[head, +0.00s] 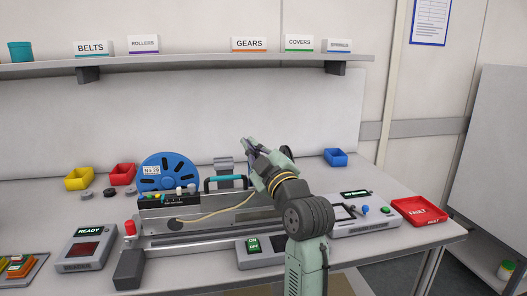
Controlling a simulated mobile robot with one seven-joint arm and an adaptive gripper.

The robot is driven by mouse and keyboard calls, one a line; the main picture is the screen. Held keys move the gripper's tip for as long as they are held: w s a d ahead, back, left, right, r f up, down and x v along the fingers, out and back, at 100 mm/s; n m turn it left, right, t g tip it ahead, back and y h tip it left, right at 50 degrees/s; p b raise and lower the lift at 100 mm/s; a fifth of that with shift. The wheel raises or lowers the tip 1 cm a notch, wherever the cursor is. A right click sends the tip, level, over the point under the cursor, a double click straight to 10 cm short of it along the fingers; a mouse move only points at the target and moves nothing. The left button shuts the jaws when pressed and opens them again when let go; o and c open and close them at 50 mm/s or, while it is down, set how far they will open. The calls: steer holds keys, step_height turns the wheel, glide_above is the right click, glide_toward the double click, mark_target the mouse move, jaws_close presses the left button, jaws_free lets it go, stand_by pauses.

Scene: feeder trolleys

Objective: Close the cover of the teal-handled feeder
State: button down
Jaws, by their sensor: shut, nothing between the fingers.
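The feeder (155,212) is a long grey unit on the bench with a blue reel at its left end. Its teal handle (226,178), a teal grip between black ends, stands near the middle. A grey raised part (224,164) shows just behind the handle; I cannot tell for sure whether it is the cover or how far open it is. My gripper (247,143) is shut and empty. It appears above and right of the handle, pointing up and left, apart from the grey part in the picture. My arm hides the feeder's right end.
The blue reel (168,172) stands upright at the left. A red-topped post (130,229) and a READY box (85,248) are front left. An ON/OFF box (262,252) stands in front. A red FAULT tray (416,210) is right. A labelled shelf (190,54) runs above.

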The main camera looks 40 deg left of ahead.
steer(key=shift+w+d+f+p, duration=0.2)
steer(key=shift+w+d+f, duration=0.3)
steer(key=shift+w+f, duration=0.15)
steer(key=shift+w+d+f+p, duration=0.15)
steer(key=shift+w+d+f, duration=0.35)
steer(key=shift+f, duration=0.25)
steer(key=shift+w+d+f+m+b, duration=0.1)
steer(key=shift+w+d+m+b, duration=0.15)
steer(key=shift+m, duration=0.25)
steer(key=w+d+f+m+t+h+b, duration=0.1)
steer(key=w+d+f+m+t+b, duration=0.2)
steer(key=m, duration=0.7)
steer(key=shift+w+d+f+t+b, duration=0.25)
steer(key=shift+w+f+t+b, duration=0.25)
steer(key=shift+f+t+b, duration=0.25)
